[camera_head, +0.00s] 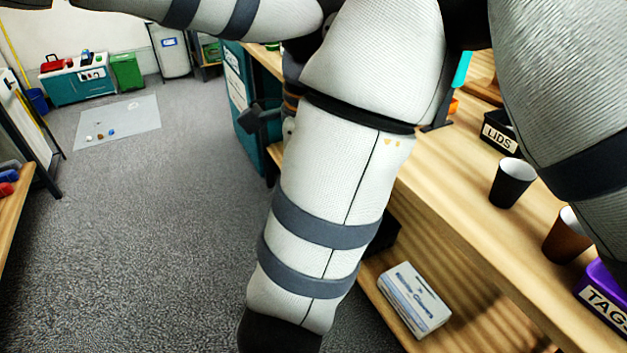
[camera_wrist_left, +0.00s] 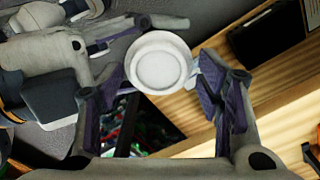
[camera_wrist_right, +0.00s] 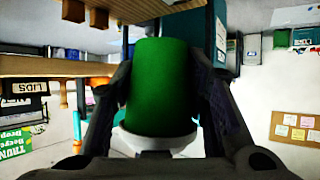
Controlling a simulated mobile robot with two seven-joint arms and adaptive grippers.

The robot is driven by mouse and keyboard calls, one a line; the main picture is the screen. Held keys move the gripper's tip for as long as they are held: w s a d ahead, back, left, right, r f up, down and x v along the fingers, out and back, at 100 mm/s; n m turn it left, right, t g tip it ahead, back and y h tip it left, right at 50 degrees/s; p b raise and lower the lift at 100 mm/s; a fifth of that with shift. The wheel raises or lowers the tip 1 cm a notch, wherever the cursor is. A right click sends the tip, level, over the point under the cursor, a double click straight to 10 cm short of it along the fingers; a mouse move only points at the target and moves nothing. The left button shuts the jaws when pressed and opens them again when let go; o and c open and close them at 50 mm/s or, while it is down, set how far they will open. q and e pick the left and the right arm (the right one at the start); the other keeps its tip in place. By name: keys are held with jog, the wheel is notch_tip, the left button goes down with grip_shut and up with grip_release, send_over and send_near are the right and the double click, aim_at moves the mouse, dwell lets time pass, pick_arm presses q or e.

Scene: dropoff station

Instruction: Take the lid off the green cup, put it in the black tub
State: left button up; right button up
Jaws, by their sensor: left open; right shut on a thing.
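The green cup (camera_wrist_right: 160,85) is in my right gripper (camera_wrist_right: 161,72), whose fingers close on its sides. A white lid (camera_wrist_right: 155,140) sits on the cup's near end in the right wrist view. The round white lid also shows face-on in the left wrist view (camera_wrist_left: 158,62). My left gripper (camera_wrist_left: 163,68) is open, with a finger on either side of the lid in the picture; I cannot tell whether they touch it. The black tub (camera_head: 500,138) labelled LIDS stands on the wooden bench. My arms hide the cup in the head view.
A black cup (camera_head: 512,183), a brown cup (camera_head: 563,240) and a purple tub (camera_head: 603,295) labelled TAGS stand on the bench. A white box (camera_head: 413,300) lies on the lower shelf. Open carpet (camera_head: 150,240) lies left of the bench.

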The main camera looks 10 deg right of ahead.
pick_arm(q)
jog(key=c, duration=1)
jog(key=shift+c, duration=0.2)
jog(key=shift+r, duration=0.1)
jog(key=shift+c, duration=0.6)
jog(key=shift+r, duration=0.1)
jog(key=shift+r, duration=1.05)
